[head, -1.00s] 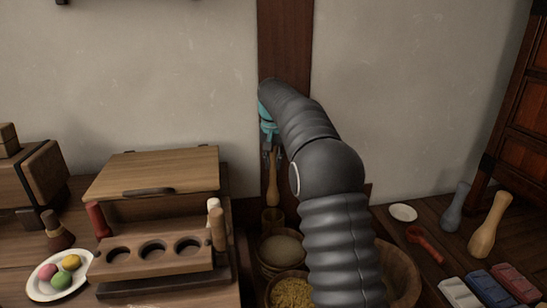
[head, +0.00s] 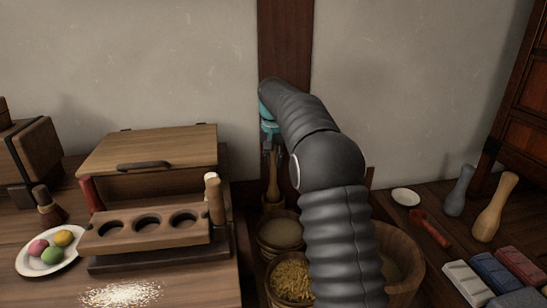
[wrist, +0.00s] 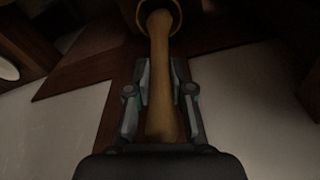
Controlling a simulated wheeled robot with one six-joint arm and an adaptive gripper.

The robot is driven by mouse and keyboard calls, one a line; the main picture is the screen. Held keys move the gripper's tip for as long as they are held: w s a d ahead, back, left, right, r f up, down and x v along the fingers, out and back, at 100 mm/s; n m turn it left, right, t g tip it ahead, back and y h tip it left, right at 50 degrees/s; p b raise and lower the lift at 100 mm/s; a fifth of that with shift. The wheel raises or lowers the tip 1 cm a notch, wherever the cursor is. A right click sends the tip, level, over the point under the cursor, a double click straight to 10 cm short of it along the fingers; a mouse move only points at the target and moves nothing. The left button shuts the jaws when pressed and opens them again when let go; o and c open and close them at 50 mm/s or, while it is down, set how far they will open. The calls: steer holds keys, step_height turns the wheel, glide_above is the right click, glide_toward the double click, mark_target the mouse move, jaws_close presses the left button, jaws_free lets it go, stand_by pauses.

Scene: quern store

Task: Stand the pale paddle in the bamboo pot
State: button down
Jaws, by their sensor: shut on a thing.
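The pale paddle (head: 272,178) hangs upright below my gripper (head: 271,150) in the head view. In the wrist view, my gripper (wrist: 160,70) is shut on the paddle (wrist: 160,85), with a finger on each side. The bamboo pot (head: 272,206) is a small brown cup behind the baskets, directly under the paddle. In the wrist view, the pot's rim (wrist: 178,22) surrounds the paddle's far end, which appears to be inside the opening. How deep it sits is hidden.
A basket of pale meal (head: 280,233) and a bowl of yellow grain (head: 291,280) stand in front of the pot. A wooden tub (head: 405,262) is on the right, partly behind my arm. A holed wooden rack (head: 150,232) stands left.

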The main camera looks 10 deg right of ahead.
steer(key=shift+f+b, duration=0.8)
steer(key=shift+f, duration=1.05)
steer(key=c, duration=0.9)
jaws_free()
steer(key=shift+c, duration=0.2)
step_height(320, 180, up, 12)
steer(key=s, duration=0.1)
steer(key=shift+s+a, duration=0.15)
steer(key=shift+s, duration=0.05)
